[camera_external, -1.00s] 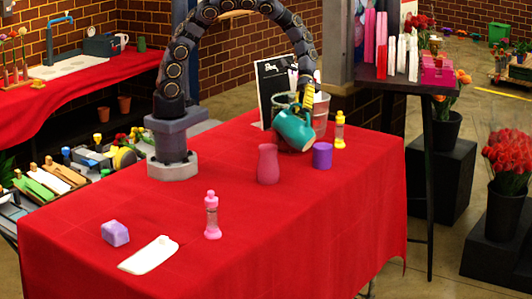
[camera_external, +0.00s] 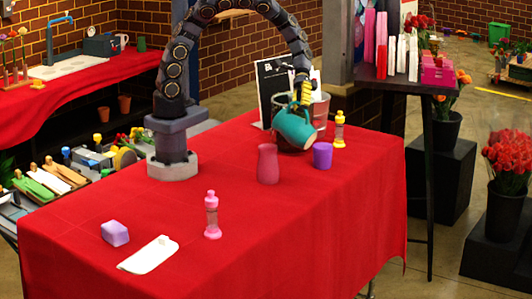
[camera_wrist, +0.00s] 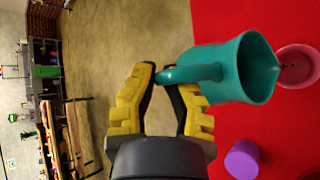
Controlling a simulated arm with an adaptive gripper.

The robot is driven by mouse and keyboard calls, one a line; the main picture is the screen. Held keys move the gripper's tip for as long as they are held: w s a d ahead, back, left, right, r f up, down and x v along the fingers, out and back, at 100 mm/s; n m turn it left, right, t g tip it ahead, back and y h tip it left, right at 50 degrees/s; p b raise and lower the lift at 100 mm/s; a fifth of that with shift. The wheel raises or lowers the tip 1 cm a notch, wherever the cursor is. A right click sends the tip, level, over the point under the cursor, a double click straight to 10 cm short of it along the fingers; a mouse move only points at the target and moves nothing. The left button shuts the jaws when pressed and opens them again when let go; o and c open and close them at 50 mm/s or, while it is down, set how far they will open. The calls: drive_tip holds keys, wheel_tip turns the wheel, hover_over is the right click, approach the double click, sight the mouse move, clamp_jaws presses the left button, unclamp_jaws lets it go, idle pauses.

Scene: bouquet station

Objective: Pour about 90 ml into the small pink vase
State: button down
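My gripper (camera_external: 304,93) is shut on the handle of a teal jug (camera_external: 294,127). In the wrist view my yellow fingers (camera_wrist: 166,80) close around that handle, and the jug (camera_wrist: 222,70) is tilted with its open mouth to the right. The small pink vase (camera_external: 267,164) stands upright on the red table, left of and in front of the jug. A pink round vessel that looks like this vase (camera_wrist: 298,66) shows just beyond the jug's spout in the wrist view. I see no stream of liquid; the level in the vase cannot be read.
A purple cup (camera_external: 322,155) stands right of the jug, with a yellow bottle (camera_external: 339,130) behind it. A grey bucket (camera_external: 319,112) and dark board (camera_external: 270,84) are behind.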

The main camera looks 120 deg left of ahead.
drive_tip(key=shift+s+r+m+t, duration=0.3)
drive_tip(key=shift+s+r+t, duration=0.1)
drive_tip(key=shift+s+t, duration=0.25)
idle(1.1)
drive_tip(key=shift+s+r+t, duration=0.15)
drive_tip(key=shift+t, duration=0.2)
idle(0.5)
drive_tip(key=shift+w+d+f+g, duration=0.1)
drive_tip(key=shift+w+g, duration=0.1)
drive_tip(key=shift+w, duration=0.4)
drive_tip(key=shift+w+d+f+g, duration=0.1)
drive_tip(key=shift+w+g, duration=0.1)
drive_tip(key=shift+w, duration=0.35)
drive_tip(key=w+a+f+n+g+y, duration=0.2)
drive_tip(key=w+f+n, duration=0.1)
drive_tip(key=w, duration=0.1)
drive_tip(key=shift+w+a, duration=0.25)
drive_tip(key=shift+f+p, duration=0.1)
drive_tip(key=shift+p, duration=0.2)
idle(0.8)
drive_tip(key=shift+w+d+f+n+g+h+p, duration=0.3)
drive_tip(key=shift+w+f+n+g+p, duration=0.65)
drive_tip(key=shift+f, duration=1.4)
drive_tip(key=shift+w+d+f+n+g+h+p, duration=0.1)
drive_tip(key=shift+w+d+f+g+h+p, duration=0.3)
drive_tip(key=shift+f+g+p, duration=1.5)
drive_tip(key=shift+w+d+f+n+g+h+p, duration=0.1)
drive_tip(key=shift+w+d+f+n+g+p, duration=0.4)
drive_tip(key=shift+f, duration=2.3)
